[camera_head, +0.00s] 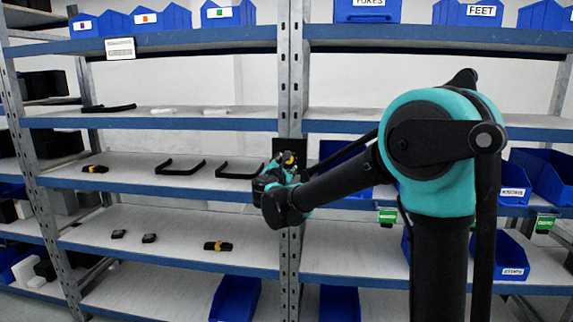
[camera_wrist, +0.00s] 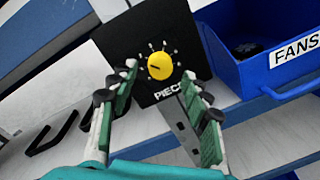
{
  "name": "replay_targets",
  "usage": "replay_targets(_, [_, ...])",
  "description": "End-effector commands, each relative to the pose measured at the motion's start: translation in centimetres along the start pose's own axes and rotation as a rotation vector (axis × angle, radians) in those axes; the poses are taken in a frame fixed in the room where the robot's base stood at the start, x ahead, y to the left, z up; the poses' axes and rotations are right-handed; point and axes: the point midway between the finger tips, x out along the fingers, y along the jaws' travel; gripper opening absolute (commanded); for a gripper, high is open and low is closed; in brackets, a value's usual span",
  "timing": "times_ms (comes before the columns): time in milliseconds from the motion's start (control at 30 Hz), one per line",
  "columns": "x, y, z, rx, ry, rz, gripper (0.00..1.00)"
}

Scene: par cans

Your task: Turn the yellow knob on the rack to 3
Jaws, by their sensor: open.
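The yellow knob (camera_wrist: 161,66) sits on a black panel (camera_wrist: 142,33) with a ring of small white marks around it. The panel's lettering reads "PIEC", with the rest hidden or cut off. A short dark line on the knob points left in the wrist view; the dial numbers are too small to read. My gripper (camera_wrist: 158,75) is open, its green-padded fingers on either side of the knob in that view. No contact is visible. In the head view my gripper (camera_head: 282,177) is in front of the panel and partly hides it; a bit of the yellow knob (camera_head: 289,158) shows.
A blue bin (camera_wrist: 262,45) labelled "FANS" is close to the panel's right in the wrist view. A metal rack post (camera_head: 296,60) stands behind the gripper. Black handles (camera_head: 180,168) lie on the shelf to the left, and blue bins (camera_head: 513,255) stand at right.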

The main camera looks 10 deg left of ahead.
Motion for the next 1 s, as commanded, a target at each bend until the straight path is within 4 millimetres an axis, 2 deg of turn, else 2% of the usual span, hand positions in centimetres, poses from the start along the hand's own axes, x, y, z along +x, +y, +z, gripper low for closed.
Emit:
replay_targets(200, [1.5,0.0,0.0,0.0,0.0,0.0,0.48])
replay_targets(467, [1.6,0.0,0.0,0.0,0.001,0.0,0.48])
replay_targets(867, [1.5,0.0,0.0,0.0,0.001,0.0,0.01])
replay_targets(1000, [1.5,0.0,0.0,0.003,0.001,0.0,0.0])
